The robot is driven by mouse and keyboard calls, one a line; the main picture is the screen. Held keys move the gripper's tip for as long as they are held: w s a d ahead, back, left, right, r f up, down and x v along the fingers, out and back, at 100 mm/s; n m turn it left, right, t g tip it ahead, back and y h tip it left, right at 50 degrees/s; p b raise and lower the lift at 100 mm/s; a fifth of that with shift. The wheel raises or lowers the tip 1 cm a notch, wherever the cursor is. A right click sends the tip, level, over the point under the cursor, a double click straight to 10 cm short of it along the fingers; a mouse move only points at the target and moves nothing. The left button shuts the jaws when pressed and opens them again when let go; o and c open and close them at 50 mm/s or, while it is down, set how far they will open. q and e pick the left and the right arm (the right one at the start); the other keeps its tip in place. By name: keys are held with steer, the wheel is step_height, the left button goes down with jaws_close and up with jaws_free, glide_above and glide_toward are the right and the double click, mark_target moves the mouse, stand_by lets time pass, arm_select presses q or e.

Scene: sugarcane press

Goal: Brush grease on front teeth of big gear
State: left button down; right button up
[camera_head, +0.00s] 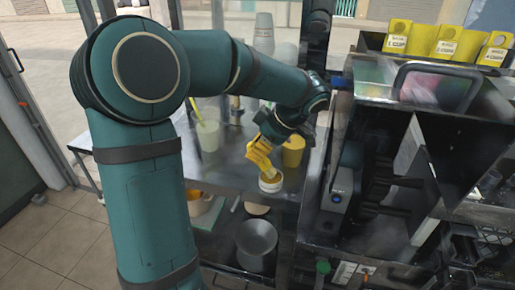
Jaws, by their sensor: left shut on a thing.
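My left gripper (272,137) is shut on a yellow brush (260,157) above the glass-topped counter. The brush tilts downward, its lower end at a small white-rimmed tub (270,184) with orange-brown contents, seemingly the grease. I cannot tell whether the bristles are inside the tub or just above its rim. The big gear and its front teeth cannot be made out. My right gripper is not in view.
A yellow cup (293,151) stands just behind the tub, and a pale green cup (208,136) stands to the left. The dark metal machine (350,120) rises close on the right. A metal bowl (256,238) sits lower in front.

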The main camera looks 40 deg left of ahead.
arm_select(q)
steer(key=shift+f+b, duration=0.35)
steer(key=shift+b, duration=0.2)
stand_by(1.4)
stand_by(0.6)
steer(key=shift+r+p, duration=2.05)
steer(key=shift+r, duration=1.5)
